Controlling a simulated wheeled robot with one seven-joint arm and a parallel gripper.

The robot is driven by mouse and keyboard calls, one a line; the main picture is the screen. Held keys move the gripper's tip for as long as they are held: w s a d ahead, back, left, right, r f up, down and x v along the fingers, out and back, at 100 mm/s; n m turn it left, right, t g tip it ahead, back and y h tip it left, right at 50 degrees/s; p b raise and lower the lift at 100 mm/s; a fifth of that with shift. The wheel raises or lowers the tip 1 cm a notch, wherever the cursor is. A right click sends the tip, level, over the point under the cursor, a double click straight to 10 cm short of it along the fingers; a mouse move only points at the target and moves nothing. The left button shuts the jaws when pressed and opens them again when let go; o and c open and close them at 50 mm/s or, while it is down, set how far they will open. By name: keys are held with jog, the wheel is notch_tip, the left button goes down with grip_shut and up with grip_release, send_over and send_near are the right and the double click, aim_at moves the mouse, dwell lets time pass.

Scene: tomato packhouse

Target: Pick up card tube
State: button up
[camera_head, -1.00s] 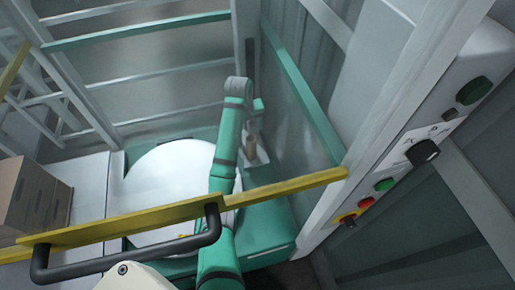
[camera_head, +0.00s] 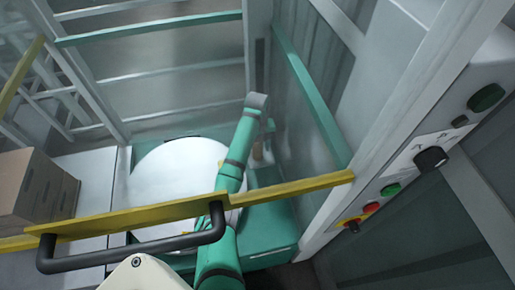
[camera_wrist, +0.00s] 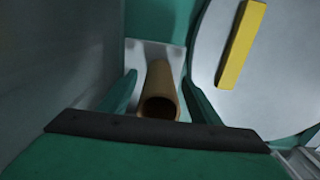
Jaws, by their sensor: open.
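The card tube (camera_wrist: 159,88) is a brown hollow cylinder on a pale grey plate (camera_wrist: 170,52); its open end faces the wrist camera. My gripper (camera_wrist: 159,79) is open, with one green finger on each side of the tube. Small gaps show between fingers and tube, so it is not gripped. My gripper is mostly hidden there behind the arm.
A round white disc (camera_head: 165,180) lies left of my arm. A yellow bar (camera_head: 120,217) with a black handle crosses in front. Cardboard boxes (camera_head: 35,188) stand at left. A post and control panel (camera_head: 420,165) stand at right; a grey wall (camera_wrist: 75,50) is close to my gripper.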

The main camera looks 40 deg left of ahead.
jog(key=shift+f, duration=1.4)
jog(key=shift+c, duration=0.6)
jog(key=c, duration=0.9)
jog(key=shift+r, duration=0.1)
notch_tip(320, 180, up, 18)
